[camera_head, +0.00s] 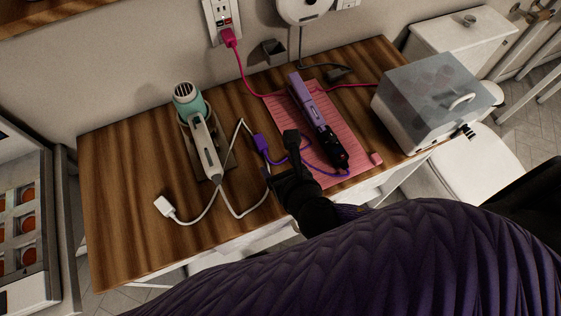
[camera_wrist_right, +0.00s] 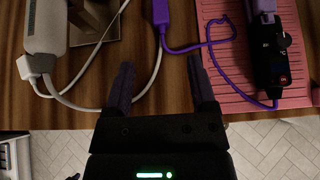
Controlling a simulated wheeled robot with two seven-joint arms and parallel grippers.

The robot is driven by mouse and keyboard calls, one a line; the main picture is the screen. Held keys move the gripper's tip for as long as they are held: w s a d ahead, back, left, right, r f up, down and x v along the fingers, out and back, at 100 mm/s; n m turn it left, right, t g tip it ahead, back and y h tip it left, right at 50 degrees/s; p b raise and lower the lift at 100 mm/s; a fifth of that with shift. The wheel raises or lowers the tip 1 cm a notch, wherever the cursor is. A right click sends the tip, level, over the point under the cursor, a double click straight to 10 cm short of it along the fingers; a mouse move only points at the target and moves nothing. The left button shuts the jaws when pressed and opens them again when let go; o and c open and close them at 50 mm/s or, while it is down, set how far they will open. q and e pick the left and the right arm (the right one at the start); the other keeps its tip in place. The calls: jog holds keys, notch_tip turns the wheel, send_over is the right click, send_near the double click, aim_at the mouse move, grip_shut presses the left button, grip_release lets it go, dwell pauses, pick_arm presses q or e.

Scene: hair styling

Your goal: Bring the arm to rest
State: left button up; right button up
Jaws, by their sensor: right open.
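My right gripper (camera_head: 279,158) is above the front part of the wooden table, left of the pink mat's lower part. In the right wrist view its two fingers (camera_wrist_right: 160,85) stand apart, with nothing between them. A purple hair straightener (camera_head: 314,106) lies on the ribbed pink mat (camera_head: 350,135). Its dark end and purple cord also show in the right wrist view, at the right, apart from the fingers. A purple plug (camera_head: 261,142) lies on the table just beyond the gripper. My left gripper is not in view.
A teal and grey hair dryer (camera_head: 200,130) rests in a holder at left, its white cable and plug (camera_head: 165,207) on the wooden table (camera_head: 130,205). A lidded box (camera_head: 405,120) stands at right. A pink cord runs from a wall outlet (camera_head: 222,18). The table's front left is clear.

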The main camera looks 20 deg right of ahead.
jog(key=s+d+r+m+g, duration=0.15)
jog(key=s+m+g, duration=0.35)
jog(key=m, duration=1.2)
jog(key=s+d+m+g, duration=0.3)
jog(key=s+m, duration=0.4)
jog(key=m, duration=1.1)
jog(key=s+f+g, duration=0.2)
jog(key=s+f, duration=0.1)
jog(key=f, duration=1.7)
jog(key=s+d+f+n, duration=0.1)
jog(key=s+d+f, duration=0.1)
jog(key=s+f, duration=0.7)
jog(key=s, duration=0.3)
jog(key=shift+d+g+h, duration=0.3)
jog(key=shift+d, duration=0.05)
